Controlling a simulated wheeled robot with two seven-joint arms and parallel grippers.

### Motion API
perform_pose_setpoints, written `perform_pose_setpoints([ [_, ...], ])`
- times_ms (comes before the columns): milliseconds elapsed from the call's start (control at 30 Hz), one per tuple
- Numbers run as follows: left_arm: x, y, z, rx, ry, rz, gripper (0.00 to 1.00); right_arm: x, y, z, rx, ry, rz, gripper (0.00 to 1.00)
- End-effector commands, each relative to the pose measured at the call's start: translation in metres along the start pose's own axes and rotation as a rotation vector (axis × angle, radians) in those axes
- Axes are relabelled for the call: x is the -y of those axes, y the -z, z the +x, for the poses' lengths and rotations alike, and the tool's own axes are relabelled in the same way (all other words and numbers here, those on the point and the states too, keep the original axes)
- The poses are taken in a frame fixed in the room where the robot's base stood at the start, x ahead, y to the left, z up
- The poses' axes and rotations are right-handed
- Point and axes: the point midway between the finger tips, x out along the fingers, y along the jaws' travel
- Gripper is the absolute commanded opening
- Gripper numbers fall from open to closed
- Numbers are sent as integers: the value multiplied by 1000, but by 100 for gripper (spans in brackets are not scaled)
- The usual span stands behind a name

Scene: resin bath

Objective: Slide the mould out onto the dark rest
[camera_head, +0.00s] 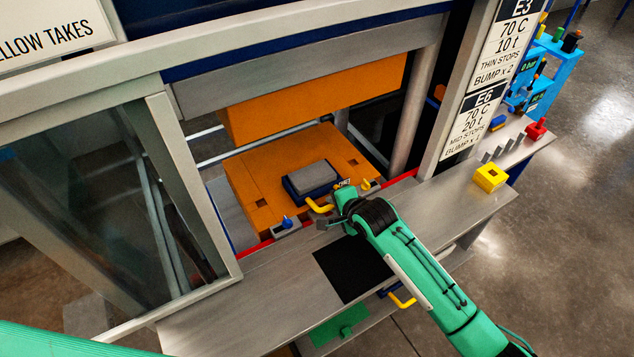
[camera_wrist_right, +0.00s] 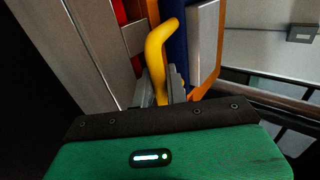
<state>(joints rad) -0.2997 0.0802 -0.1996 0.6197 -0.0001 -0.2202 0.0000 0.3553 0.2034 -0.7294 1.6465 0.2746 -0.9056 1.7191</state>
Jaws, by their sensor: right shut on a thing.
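The mould (camera_head: 313,178) is a dark blue block with a grey top, lying on the orange lower platen (camera_head: 262,205) inside the press. Its yellow handle (camera_head: 318,207) points out to the front. My right gripper (camera_head: 333,214) is at the press's front opening, shut on this handle. In the right wrist view the handle (camera_wrist_right: 158,45) runs down between the fingers (camera_wrist_right: 161,88), with the blue mould side (camera_wrist_right: 176,35) behind it. The dark rest (camera_head: 347,272) is a black square on the grey front shelf, bare, partly covered by my right arm. My left gripper is out of view.
The orange upper platen (camera_head: 315,98) hangs above the mould with a gap. A blue knob (camera_head: 286,222) stands on the front edge. A glass door (camera_head: 90,190) is at left. A yellow block (camera_head: 490,177) and a red block (camera_head: 536,130) sit on the shelf at right.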

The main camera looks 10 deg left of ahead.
Motion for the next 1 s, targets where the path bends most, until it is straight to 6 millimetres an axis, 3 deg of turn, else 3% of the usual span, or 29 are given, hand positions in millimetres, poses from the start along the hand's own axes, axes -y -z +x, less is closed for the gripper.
perform_pose_setpoints([
  [200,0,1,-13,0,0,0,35,-15,0,-15,0,-10,3,0],
  [1000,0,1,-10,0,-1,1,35,-53,0,-56,0,-14,1,0],
])
